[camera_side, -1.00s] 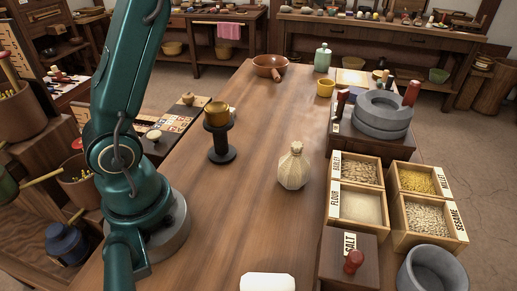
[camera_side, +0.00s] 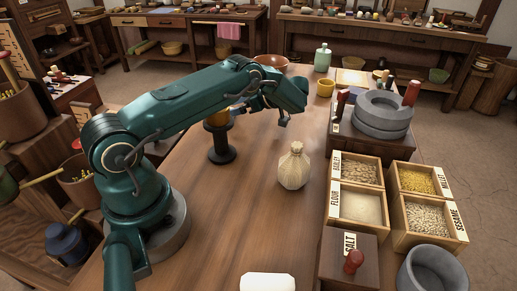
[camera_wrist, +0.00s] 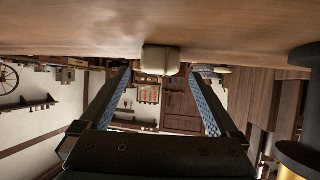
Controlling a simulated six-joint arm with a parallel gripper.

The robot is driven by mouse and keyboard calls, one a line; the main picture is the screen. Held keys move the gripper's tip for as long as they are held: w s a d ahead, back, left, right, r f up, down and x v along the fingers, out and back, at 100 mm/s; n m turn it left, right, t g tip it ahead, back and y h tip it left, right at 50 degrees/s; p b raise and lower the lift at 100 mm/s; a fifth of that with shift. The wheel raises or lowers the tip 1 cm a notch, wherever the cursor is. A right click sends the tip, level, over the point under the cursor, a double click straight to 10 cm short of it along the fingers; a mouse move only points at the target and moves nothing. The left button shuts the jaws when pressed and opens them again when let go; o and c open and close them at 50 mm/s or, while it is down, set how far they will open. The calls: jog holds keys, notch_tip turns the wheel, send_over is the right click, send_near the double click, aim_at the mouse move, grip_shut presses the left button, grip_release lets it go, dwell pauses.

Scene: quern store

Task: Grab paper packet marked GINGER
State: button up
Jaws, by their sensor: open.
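No lettering reading GINGER shows in either view. A plain white block-like thing (camera_side: 267,282), partly cut off, lies at the near edge of the table in the side view; whether it is the paper packet I cannot tell. My gripper (camera_side: 285,119) is above the table, beyond the pale tied jar or bag (camera_side: 294,168). In the wrist view, which is upside down, my gripper (camera_wrist: 162,82) is open, with nothing held. A cream blocky object (camera_wrist: 160,60) stands on the table ahead, in line with the gap between the fingers; no label on it is readable.
A black stand (camera_side: 222,150) rises beside my arm. On the right are labelled grain boxes (camera_side: 360,204), a quern (camera_side: 382,115), a SALT box (camera_side: 347,262) and a grey stone bowl (camera_side: 432,270). A brown pan (camera_side: 270,61), yellow cup (camera_side: 325,87) and green bottle (camera_side: 322,57) stand farther back.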

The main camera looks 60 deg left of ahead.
jog(key=shift+x, duration=1.9)
jog(key=c, duration=1.5)
jog(key=shift+o, duration=0.2)
jog(key=shift+r, duration=0.1)
